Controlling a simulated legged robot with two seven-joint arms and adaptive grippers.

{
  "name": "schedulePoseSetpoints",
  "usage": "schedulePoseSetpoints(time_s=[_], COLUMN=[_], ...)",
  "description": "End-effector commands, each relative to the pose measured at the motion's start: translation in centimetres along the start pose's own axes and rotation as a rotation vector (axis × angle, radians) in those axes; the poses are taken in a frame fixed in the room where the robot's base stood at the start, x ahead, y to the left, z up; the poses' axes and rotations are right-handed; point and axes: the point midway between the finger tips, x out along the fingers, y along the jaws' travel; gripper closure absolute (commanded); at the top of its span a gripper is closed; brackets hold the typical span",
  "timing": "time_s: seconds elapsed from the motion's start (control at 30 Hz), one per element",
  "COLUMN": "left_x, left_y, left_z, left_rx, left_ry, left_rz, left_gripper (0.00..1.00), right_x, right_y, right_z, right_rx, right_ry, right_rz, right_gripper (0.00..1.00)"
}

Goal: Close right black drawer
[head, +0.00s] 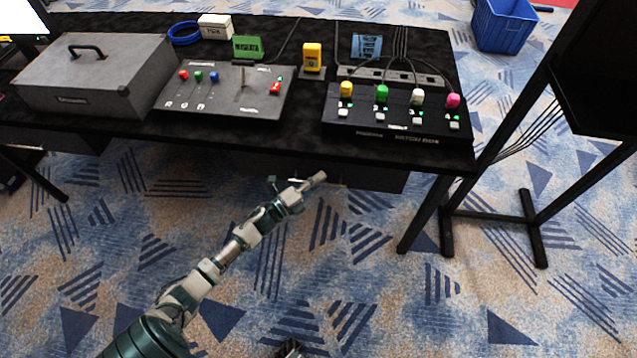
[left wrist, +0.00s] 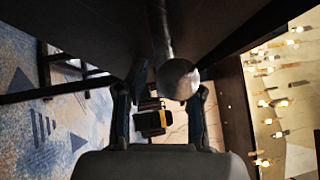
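The right black drawer (head: 375,178) is under the right half of the black table, its dark front partly in the table's shadow. How far it stands out is hard to tell. My left gripper (head: 308,184) is at the drawer's left part, just below the table's front edge. In the left wrist view its two fingers (left wrist: 160,112) stand apart with nothing clearly between them. A grey round-ended bar (left wrist: 178,78), maybe the drawer's handle, shows just beyond the fingers; contact cannot be told. A dark mechanical part (head: 290,348), possibly my right gripper, barely shows at the bottom edge.
The table top (head: 305,150) holds a grey case (head: 95,75), a control panel (head: 225,95) and a button box (head: 395,112). A black stand (head: 490,215) is at the right, and a blue crate (head: 503,25) lies behind. The carpet in front is clear.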

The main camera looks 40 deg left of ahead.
Motion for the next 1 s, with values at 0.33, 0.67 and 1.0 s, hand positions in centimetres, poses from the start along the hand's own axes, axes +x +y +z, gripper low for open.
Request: schedulePoseSetpoints(time_s=[0.33,0.67,1.0], left_x=[-0.6,-7.1,-11.8], left_y=[0.1,0.4,0.4], left_z=[-0.3,-0.1,0.1], left_rx=[0.000,-0.004,-0.004], left_ry=[0.004,0.002,0.001], left_rz=[0.001,0.004,0.002], left_gripper=[0.63,0.63,0.63], right_x=[-0.3,-0.2,-0.2], right_y=[0.1,-0.1,0.0], right_z=[-0.1,-0.1,0.0], right_rx=[0.001,0.000,0.000], right_ry=[-0.006,-0.005,-0.004], right_rz=[0.007,0.003,0.003], right_gripper=[0.60,0.60,0.60])
